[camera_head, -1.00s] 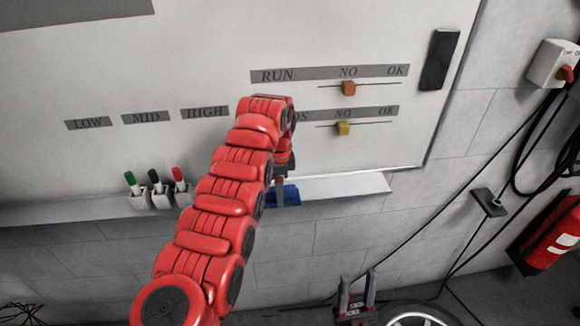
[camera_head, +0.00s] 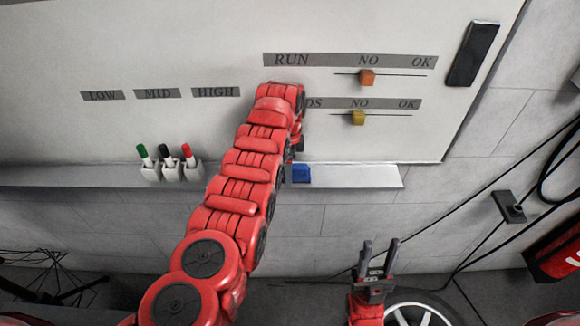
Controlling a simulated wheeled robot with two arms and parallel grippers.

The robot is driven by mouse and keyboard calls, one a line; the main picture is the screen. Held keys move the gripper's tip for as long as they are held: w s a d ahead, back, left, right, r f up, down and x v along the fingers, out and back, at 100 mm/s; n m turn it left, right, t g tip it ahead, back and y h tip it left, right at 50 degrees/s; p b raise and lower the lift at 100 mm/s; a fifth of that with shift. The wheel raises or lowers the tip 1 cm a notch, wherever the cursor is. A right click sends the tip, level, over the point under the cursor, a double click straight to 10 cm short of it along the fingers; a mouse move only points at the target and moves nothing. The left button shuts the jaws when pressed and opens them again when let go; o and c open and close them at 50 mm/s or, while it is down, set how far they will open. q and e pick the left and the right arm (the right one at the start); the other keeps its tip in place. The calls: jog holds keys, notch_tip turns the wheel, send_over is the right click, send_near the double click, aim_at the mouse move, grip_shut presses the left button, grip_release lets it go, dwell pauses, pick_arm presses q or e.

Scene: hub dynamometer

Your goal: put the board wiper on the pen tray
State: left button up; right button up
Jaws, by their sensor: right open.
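The blue block (camera_head: 301,173), which looks like the board wiper, rests on the white pen tray (camera_head: 355,176) below the whiteboard. My left arm reaches up across the tray, and its bent wrist hides most of the left gripper (camera_head: 288,172). A dark part of that gripper shows close beside the block's left side; whether it touches the block, and its jaw state, are hidden. My right gripper (camera_head: 378,258) is open and empty, pointing up, low in the picture and well below the tray.
Green, black and red markers stand in white holders (camera_head: 170,172) on the tray's left part. The whiteboard carries an orange slider (camera_head: 367,77), a yellow slider (camera_head: 358,118) and a black block (camera_head: 472,53). A wheel (camera_head: 418,310) is at the bottom. The tray's right end is clear.

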pick_arm(q)
jog(key=shift+a, duration=0.25)
jog(key=shift+d+r, duration=0.2)
jog(key=shift+d, duration=0.15)
jog(key=shift+w+r+b, duration=0.1)
jog(key=shift+r+b, duration=0.25)
jog(key=shift+b, duration=0.05)
notch_tip(320, 180, up, 7)
jog(key=b, duration=0.3)
jog(key=shift+a+r, duration=0.1)
jog(key=shift+r, duration=0.35)
notch_tip(320, 180, up, 3)
jog(key=shift+r+p, duration=0.1)
jog(key=shift+p, duration=0.9)
jog(key=shift+s, duration=0.2)
